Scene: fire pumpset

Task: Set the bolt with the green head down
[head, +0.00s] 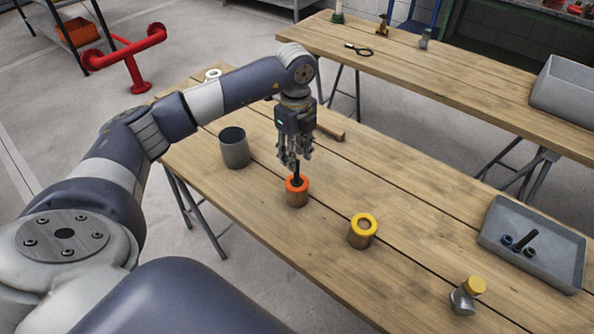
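My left gripper (296,160) points straight down over the near table and is shut on a dark bolt (296,175). The bolt hangs upright, its lower end at the opening of a brown cup with an orange rim (297,194). I cannot tell whether it touches the cup. The fingers hide the bolt's upper end, so no green head shows there. Small dark parts (522,243) lie in a grey tray (490,233) at the right; some have bluish or greenish ends. My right gripper is not in view.
A cup with a yellow rim (362,235) stands right of the orange one. A grey cup (234,149) stands to the left, and a wooden handle (330,132) lies behind my gripper. A yellow-capped metal part (466,297) is near the front edge. A second table (440,75) stands behind.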

